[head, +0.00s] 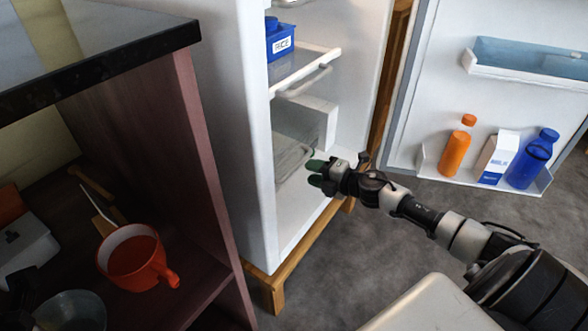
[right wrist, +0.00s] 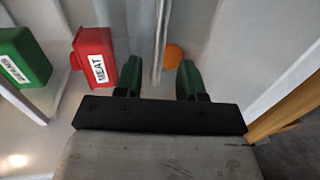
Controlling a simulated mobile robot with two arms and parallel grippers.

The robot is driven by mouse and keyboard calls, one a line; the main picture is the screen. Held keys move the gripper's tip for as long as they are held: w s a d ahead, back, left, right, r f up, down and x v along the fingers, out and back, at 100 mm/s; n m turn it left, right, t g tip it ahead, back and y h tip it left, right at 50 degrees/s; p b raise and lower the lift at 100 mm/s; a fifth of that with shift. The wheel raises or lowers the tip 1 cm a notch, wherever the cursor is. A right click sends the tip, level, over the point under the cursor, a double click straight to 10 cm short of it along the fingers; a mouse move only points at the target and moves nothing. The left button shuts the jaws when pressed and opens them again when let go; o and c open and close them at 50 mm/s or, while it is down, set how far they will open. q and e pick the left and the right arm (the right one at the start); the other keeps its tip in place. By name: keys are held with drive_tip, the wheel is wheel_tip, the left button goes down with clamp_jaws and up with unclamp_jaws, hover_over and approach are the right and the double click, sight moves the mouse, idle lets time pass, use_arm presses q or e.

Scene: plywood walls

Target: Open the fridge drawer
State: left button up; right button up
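The fridge (head: 245,120) stands open, with its door (head: 430,90) swung out to the right. A see-through drawer (head: 290,158) sits low inside it, under a shelf. My right gripper (head: 314,172) is at the drawer's front right, inside the fridge opening. In the right wrist view my right gripper (right wrist: 160,80) has its green fingers apart. A thin pale upright edge (right wrist: 160,40), which looks like the drawer's rim, lies in line with the gap between them. I cannot tell whether the fingers touch it. My left gripper does not show clearly.
The door shelf holds an orange bottle (head: 457,147), a white carton (head: 497,157) and a blue bottle (head: 533,160). A blue box (head: 279,40) is on an upper shelf. The wrist view shows a red MEAT box (right wrist: 93,58) and a green box (right wrist: 22,60). A cabinet (head: 190,150) stands at left.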

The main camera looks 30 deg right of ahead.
sight(295, 165)
drive_tip(key=b+x, duration=0.1)
drive_tip(key=x, duration=0.5)
drive_tip(key=shift+w+a+b, duration=0.15)
drive_tip(key=shift+w+b, duration=0.05)
drive_tip(key=shift+b, duration=0.1)
clamp_jaws()
